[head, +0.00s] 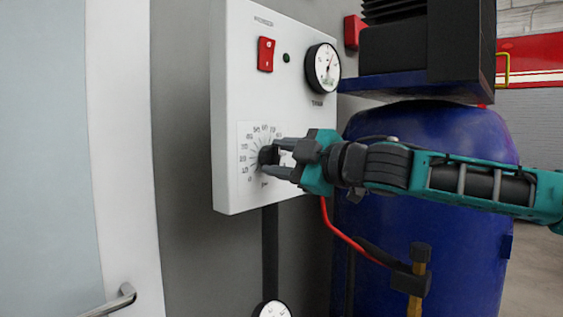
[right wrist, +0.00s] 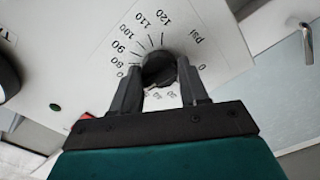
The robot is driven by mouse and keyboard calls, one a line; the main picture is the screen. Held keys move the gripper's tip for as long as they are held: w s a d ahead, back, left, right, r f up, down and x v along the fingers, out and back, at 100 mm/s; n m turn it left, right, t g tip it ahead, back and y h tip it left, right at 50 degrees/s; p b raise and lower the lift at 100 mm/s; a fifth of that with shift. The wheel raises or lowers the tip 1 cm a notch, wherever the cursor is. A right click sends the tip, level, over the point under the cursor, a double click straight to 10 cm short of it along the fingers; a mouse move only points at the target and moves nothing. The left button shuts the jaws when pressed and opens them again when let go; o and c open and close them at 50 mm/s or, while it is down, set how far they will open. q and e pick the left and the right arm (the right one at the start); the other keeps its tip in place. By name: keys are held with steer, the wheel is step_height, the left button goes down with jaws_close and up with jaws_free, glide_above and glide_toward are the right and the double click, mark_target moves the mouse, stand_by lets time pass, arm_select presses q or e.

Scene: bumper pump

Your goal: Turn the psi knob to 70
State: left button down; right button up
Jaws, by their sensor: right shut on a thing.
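The psi knob (head: 267,156) is a black round knob on the lower part of a white control panel (head: 235,100), inside a printed dial of numbers. My right gripper (head: 275,158) comes from the right and is shut on the knob, one finger above and one below it. In the right wrist view the knob (right wrist: 159,68) sits between the two dark fingertips (right wrist: 160,85). Marks from 80 to 120 and the word psi show around it there. The lower numbers are partly hidden by the gripper. The knob's pointer cannot be made out clearly. My left gripper is not in view.
A red switch (head: 266,54), a small dark green light (head: 286,58) and a round gauge (head: 323,68) are on the panel above the knob. A blue tank (head: 430,240) stands behind my right arm, with a red hose (head: 345,238) below. A door handle (head: 115,302) is at lower left.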

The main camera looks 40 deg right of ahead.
steer(key=shift+m+b, duration=0.3)
steer(key=shift+m, duration=1.3)
steer(key=o, duration=1)
steer(key=shift+o, duration=0.2)
steer(key=shift+s, duration=0.1)
